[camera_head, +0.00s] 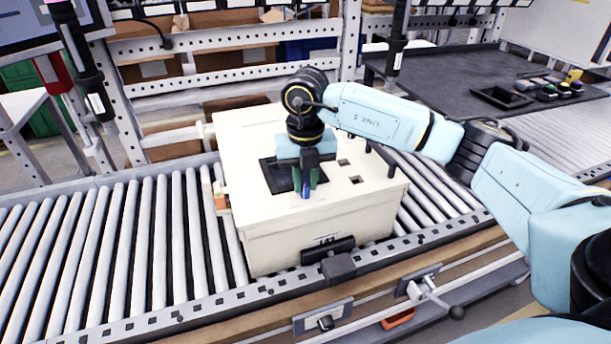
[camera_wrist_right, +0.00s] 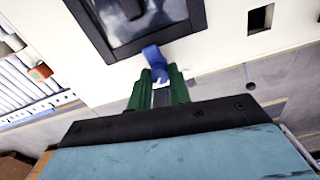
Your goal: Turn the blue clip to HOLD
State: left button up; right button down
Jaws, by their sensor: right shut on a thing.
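The blue clip (camera_head: 306,190) is at the front edge of a dark-framed panel (camera_head: 283,177) on top of the cream housing (camera_head: 350,207). My right gripper (camera_head: 305,188) points down over it, its green fingers shut on the clip. In the right wrist view the clip (camera_wrist_right: 155,62) rises from between the green fingertips (camera_wrist_right: 155,85) and reaches the frame's edge. A small white patch shows at its base. Any HOLD marking is not readable. My left gripper is not in view.
The housing sits on a roller conveyor (camera_head: 120,250), with a black clamp (camera_head: 328,250) at its front. Square holes (camera_head: 357,180) lie right of the panel. A dark table (camera_head: 455,85) with small items is at the back right.

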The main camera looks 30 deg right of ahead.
aim_at(305, 184)
jog(key=shift+m, duration=0.7)
jog(key=c, duration=1.3)
grip_release()
notch_tip(305, 184, up, 14)
jog(key=p, duration=0.1)
jog(key=shift+f, duration=0.25)
